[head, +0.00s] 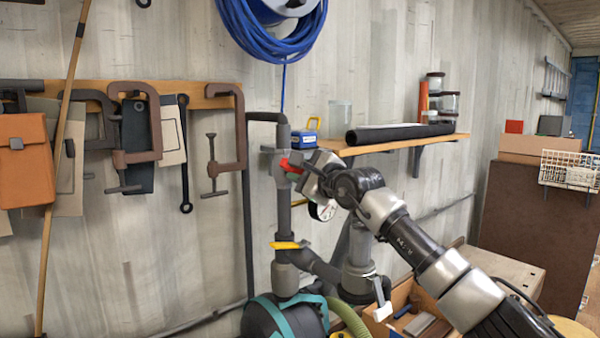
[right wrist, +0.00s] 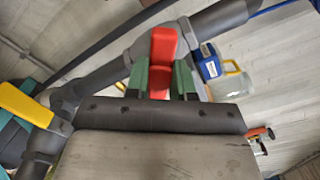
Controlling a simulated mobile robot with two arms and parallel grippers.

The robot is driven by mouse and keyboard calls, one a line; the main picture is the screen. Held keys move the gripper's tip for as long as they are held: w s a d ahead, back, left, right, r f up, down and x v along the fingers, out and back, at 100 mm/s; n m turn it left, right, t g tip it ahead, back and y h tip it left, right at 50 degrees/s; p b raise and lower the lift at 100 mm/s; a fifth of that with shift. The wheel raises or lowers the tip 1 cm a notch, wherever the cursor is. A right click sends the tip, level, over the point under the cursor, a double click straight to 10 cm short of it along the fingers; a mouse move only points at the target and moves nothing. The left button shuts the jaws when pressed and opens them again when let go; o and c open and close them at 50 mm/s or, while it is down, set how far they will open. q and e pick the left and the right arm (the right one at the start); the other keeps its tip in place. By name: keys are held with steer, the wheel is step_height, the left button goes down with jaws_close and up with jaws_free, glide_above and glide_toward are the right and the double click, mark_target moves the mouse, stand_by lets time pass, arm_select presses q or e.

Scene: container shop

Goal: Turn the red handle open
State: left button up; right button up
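The red handle (head: 290,165) is on the upper part of a grey vertical pipe on the wall, partly hidden by my right gripper in the head view. In the right wrist view the red handle (right wrist: 163,48) shows between two green finger pads. My right gripper (right wrist: 160,82) has its fingers close together, one on each side of the handle, and looks shut on it. In the head view my right gripper (head: 303,170) reaches the handle from the right. My left gripper is not in view.
A yellow handle (head: 287,245) sits lower on the same pipe, and a round gauge (head: 322,211) is just below my right gripper. A wooden shelf (head: 400,146) with a black roll (head: 400,134) is to the right. Clamps (head: 137,140) hang at left.

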jaws_close()
steer(key=shift+f, duration=0.1)
steer(key=shift+f+m+b, duration=0.1)
steer(key=shift+m+b, duration=0.6)
steer(key=shift+b, duration=0.35)
steer(key=m+b, duration=0.2)
steer(key=shift+b, duration=0.3)
steer(key=m+b, duration=0.2)
steer(key=m, duration=0.1)
steer(key=shift+m, duration=0.4)
steer(key=shift+r+m+b, duration=0.25)
steer(key=shift+m+b, duration=0.85)
steer(key=shift+m, duration=0.6)
steer(key=shift+d+r, duration=0.1)
